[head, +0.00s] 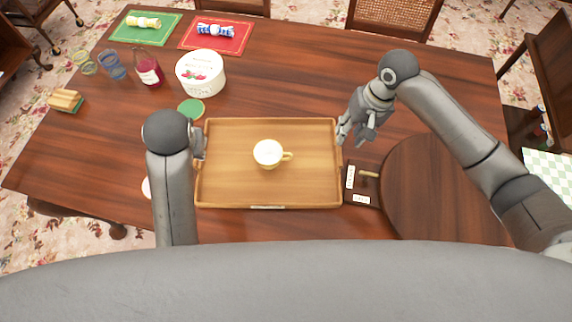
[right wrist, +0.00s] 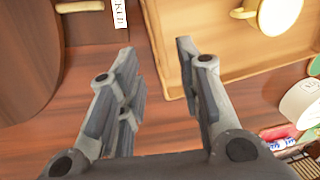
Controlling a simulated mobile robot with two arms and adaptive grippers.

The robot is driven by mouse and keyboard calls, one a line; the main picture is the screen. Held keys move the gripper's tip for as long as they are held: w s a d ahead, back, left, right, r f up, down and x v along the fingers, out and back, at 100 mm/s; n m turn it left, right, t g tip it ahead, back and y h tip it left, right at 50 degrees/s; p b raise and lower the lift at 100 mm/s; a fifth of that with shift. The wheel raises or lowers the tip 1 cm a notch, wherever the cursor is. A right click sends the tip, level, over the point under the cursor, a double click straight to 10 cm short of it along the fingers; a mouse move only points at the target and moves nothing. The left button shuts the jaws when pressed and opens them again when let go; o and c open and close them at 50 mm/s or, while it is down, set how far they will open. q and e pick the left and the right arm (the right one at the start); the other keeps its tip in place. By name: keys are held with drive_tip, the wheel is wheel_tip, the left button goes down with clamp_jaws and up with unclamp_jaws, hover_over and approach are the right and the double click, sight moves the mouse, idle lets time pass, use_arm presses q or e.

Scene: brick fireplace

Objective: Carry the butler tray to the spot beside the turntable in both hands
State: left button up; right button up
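The wooden butler tray (head: 230,185) lies on the table in front of me, with a cream cup (head: 267,152) standing on it. The tray's rim also shows in the right wrist view (right wrist: 156,50). The round dark turntable (head: 440,185) is right of the tray. My right gripper (head: 354,139) is open and empty at the tray's right edge; in the right wrist view (right wrist: 155,45) the rim shows between its fingertips, not gripped. My left gripper (head: 199,145) is at the tray's left edge, mostly hidden by its own arm, so its fingers cannot be read.
Between tray and turntable lie a dark piece with a light wooden handle (head: 369,174) and white labels (head: 361,199). Behind the tray are a green disc (head: 191,110), a white tub (head: 200,73), a red bottle (head: 148,68) and glasses (head: 112,65). The table behind the tray's right half is clear.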

drive_tip(key=r, duration=0.3)
drive_tip(key=shift+d+r, duration=0.35)
drive_tip(key=shift+r, duration=0.05)
